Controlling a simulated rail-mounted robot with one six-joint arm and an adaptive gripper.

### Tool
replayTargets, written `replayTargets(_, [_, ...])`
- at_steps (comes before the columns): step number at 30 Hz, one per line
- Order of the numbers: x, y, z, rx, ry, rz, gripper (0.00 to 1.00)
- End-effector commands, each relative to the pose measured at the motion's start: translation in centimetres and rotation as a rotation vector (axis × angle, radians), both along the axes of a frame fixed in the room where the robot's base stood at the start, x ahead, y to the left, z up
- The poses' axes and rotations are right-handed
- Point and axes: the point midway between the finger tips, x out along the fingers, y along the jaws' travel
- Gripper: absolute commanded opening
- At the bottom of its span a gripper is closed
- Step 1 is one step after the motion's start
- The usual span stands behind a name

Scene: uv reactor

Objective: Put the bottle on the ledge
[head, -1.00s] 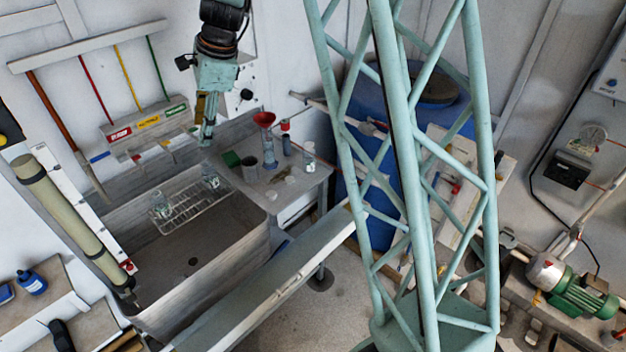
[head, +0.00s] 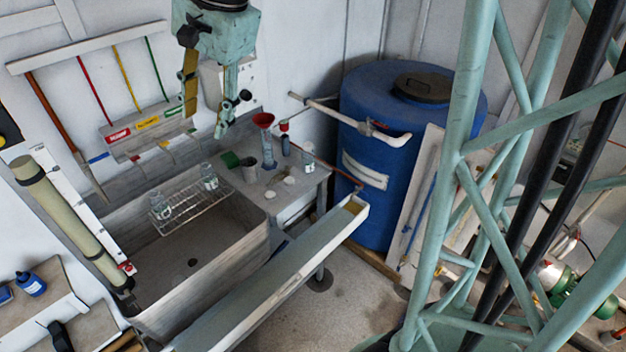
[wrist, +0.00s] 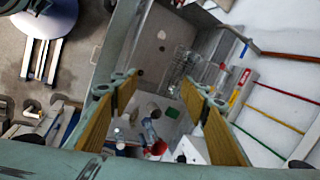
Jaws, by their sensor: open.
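My gripper (head: 206,112) is open and empty, with its fingers pointing down above the back of the sink; it also shows in the wrist view (wrist: 160,84). Below it, two clear bottles stand on a wire rack over the sink: a left bottle (head: 161,205) and a right bottle (head: 209,178). Another clear bottle (head: 308,155) stands on the grey side counter (head: 304,188). I cannot tell which bottle or which surface the task means. The gripper touches none of these bottles.
The wire rack (head: 196,212) spans the sink (head: 225,244). A red funnel (head: 263,120), a green block (head: 230,159) and a grey cup (head: 249,170) crowd the counter. A long trough (head: 285,285) runs along the front. A blue barrel (head: 372,200) stands right.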

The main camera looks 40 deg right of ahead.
Motion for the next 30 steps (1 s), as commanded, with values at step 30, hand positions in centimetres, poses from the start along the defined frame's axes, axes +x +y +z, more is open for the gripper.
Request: replayTargets(30, [-19.9, -0.7, 5.5, -0.288, -0.12, 0.594, 0.42])
